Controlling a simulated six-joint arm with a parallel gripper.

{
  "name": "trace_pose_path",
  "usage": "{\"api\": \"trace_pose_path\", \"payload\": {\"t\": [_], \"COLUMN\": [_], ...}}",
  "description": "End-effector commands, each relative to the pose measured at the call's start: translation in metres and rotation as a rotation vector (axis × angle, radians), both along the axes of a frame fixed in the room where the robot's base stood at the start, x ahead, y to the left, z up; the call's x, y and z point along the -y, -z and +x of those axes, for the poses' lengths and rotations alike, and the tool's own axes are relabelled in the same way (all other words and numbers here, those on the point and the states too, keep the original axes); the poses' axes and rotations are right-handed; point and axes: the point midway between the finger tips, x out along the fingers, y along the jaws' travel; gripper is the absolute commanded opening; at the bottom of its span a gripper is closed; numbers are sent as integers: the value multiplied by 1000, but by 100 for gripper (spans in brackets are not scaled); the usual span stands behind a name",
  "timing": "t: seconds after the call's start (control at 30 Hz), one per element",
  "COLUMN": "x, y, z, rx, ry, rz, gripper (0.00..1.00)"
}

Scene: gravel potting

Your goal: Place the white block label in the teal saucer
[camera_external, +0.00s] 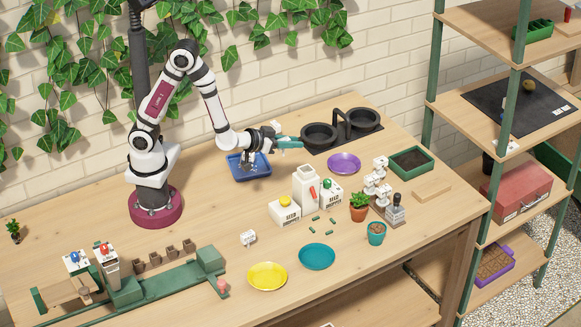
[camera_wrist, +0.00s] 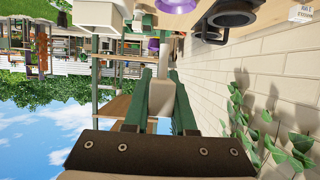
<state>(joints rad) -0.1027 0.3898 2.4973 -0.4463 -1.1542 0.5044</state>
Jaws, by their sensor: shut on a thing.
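A small white block with dark marks (camera_external: 248,238) sits on the table, left of the teal saucer (camera_external: 317,257). I take it for the white block label. The saucer looks empty. My gripper (camera_external: 290,143) is far behind both, raised and pointing right over the back of the table. In the wrist view its green fingers (camera_wrist: 162,100) are shut on a plain pale thing (camera_wrist: 160,97); I cannot tell what it is.
A yellow saucer (camera_external: 267,276) lies left of the teal one. White boxes (camera_external: 306,188), a potted plant (camera_external: 359,206) and a teal cup (camera_external: 376,233) stand behind and right. A blue tray (camera_external: 247,167) and black bowls (camera_external: 320,135) are near my gripper. Small green pieces (camera_external: 314,219) lie between.

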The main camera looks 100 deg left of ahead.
Motion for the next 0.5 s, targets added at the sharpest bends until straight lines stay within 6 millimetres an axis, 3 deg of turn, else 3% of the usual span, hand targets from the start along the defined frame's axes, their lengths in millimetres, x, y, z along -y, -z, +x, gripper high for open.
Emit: {"api": "trace_pose_path", "payload": {"t": [0.27, 0.37, 0.5], "x": [75, 120, 198], "y": [1, 1, 1], "z": [46, 65, 84], "rx": [1, 0, 0], "ry": [197, 304, 477], "rz": [-1, -1, 0], "gripper": [0, 0, 0]}}
